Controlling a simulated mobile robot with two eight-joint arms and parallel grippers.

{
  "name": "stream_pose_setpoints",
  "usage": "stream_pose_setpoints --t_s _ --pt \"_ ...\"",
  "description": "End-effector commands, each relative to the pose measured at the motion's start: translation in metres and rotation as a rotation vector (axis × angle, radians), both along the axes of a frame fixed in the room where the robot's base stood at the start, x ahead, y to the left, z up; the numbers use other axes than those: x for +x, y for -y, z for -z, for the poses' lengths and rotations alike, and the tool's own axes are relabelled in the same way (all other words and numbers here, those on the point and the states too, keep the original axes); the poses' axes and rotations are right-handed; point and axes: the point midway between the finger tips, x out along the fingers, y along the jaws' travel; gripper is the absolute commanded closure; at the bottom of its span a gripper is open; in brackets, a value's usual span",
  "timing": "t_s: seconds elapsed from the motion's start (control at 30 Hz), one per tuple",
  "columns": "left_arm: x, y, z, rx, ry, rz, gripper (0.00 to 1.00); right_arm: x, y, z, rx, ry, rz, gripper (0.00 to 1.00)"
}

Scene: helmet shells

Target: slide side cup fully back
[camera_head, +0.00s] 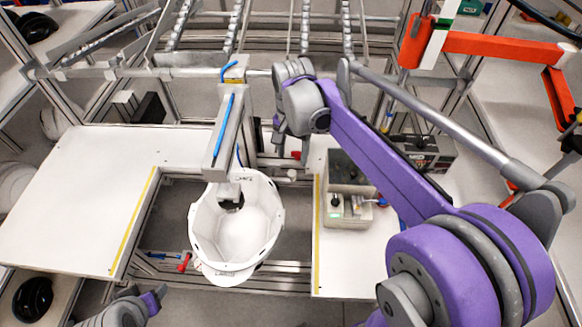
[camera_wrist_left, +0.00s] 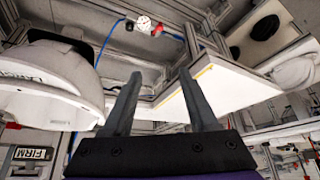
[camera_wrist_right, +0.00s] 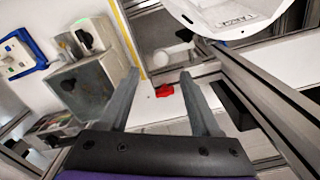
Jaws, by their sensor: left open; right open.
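The white helmet shell (camera_head: 262,225) sits open side up under a grey post with a blue hose (camera_head: 224,130). A dark round pad (camera_head: 232,203) shows inside it. A small pale cylinder (camera_head: 292,173), possibly the side cup, is beside the shell; it also shows in the right wrist view (camera_wrist_right: 180,54). A red piece (camera_wrist_right: 164,90) lies near it, between my right fingers as seen. My left gripper (camera_wrist_left: 156,76) is open and empty, low at the front left.
White tables with yellow edge strips stand left (camera_head: 80,200) and right (camera_head: 355,262) of the shell. A grey control box (camera_head: 345,172) stands on the right table. Metal frame rails and rollers (camera_head: 238,40) cross the back. An orange-red bracket (camera_head: 490,46) is at the upper right.

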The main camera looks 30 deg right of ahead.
Motion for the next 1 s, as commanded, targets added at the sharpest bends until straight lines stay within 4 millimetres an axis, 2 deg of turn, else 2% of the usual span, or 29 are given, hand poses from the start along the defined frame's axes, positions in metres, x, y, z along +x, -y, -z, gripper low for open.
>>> stream_pose_setpoints --t_s 0.1,0.33,0.5,0.77,0.83,1.0 --pt "-0.001 0.0 0.002 0.0 -0.002 0.0 0.41 0.0 0.0 0.025 0.0 0.0 -0.001 0.36" --pt "-0.002 0.0 0.005 0.0 -0.004 0.0 0.41 0.0 0.0 0.061 0.0 0.001 -0.002 0.36" --pt "-0.002 0.0 0.006 0.0 -0.005 0.0 0.41 0.0 0.0 0.072 0.0 0.001 -0.002 0.36" --pt "-0.002 0.0 0.006 0.0 -0.005 0.0 0.41 0.0 0.0 0.074 0.0 0.001 -0.003 0.36" --pt "-0.002 0.0 0.006 0.0 -0.005 0.0 0.41 0.0 0.0 0.073 0.0 0.001 -0.003 0.43" --pt "-0.002 0.0 0.006 0.0 -0.005 0.0 0.41 0.0 0.0 0.073 0.0 0.001 -0.003 0.73"
